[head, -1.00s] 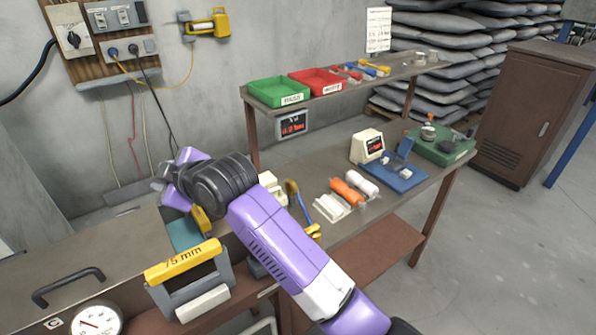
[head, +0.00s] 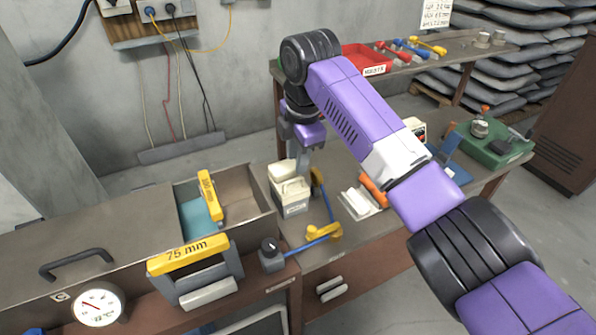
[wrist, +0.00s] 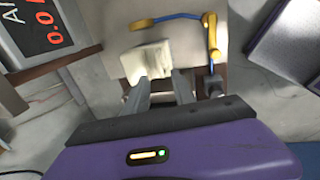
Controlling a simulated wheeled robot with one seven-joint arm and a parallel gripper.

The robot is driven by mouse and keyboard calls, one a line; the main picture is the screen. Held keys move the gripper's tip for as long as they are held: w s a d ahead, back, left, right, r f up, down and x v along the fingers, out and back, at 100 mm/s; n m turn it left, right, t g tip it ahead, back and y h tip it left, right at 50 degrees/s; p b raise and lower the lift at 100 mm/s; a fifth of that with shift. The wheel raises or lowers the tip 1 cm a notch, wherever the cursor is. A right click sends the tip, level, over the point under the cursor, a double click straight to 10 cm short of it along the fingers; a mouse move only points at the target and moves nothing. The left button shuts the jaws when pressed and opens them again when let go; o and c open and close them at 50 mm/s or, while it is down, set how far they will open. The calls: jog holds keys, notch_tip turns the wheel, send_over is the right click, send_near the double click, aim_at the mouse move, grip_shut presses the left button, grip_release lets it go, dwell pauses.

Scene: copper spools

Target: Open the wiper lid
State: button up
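The wiper box (head: 295,208) is a small cream box with a dark-lettered label on its front, standing on the bench. Its lid (head: 292,188) is a pale raised piece on top; I cannot tell whether it is fully shut. My gripper (head: 300,172) points down just behind and above the box, partly overlapping its back edge. In the wrist view the gripper (wrist: 160,88) has its two grey fingers apart, with the cream box (wrist: 147,58) just beyond the tips. Nothing shows held between them. I cannot tell if a finger touches the lid.
A white rack (head: 358,204) is to the right. The shelf (head: 450,62) overhangs behind.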

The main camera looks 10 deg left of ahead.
aim_at(294, 180)
jog(key=f, duration=0.4)
jog(key=w+a+f+p, duration=0.1)
jog(key=f, duration=0.1)
jog(key=shift+f, duration=0.25)
grip_shut()
dwell(1.2)
